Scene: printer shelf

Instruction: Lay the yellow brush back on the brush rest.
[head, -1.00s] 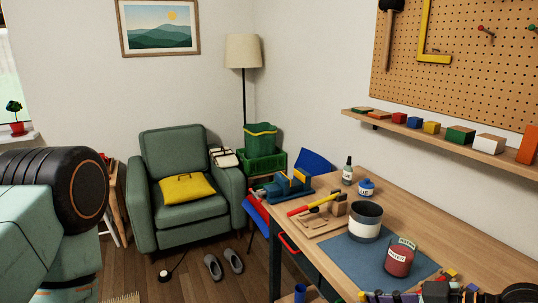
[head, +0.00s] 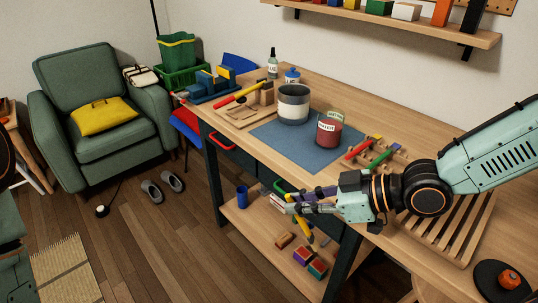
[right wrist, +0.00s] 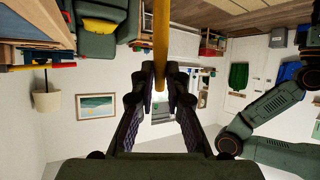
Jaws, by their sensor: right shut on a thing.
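My right gripper (head: 292,205) is shut on the yellow brush (right wrist: 161,40), just off the front edge of the workbench. In the right wrist view the yellow handle runs up from between the fingers. In the head view parts of the yellow brush (head: 301,224) show below the fingers, and it hangs down in front of the lower shelf. The wooden brush rest (head: 381,164) stands on the bench top, right of the blue mat and behind my right gripper. A red brush (head: 358,149) and a green brush (head: 379,159) lie on it. My left gripper is out of view.
The blue mat (head: 277,142) holds a grey-and-white pot (head: 294,105) and a red jar (head: 328,131). A blue cup (head: 242,196) and coloured blocks (head: 303,255) are on the lower shelf (head: 262,238).

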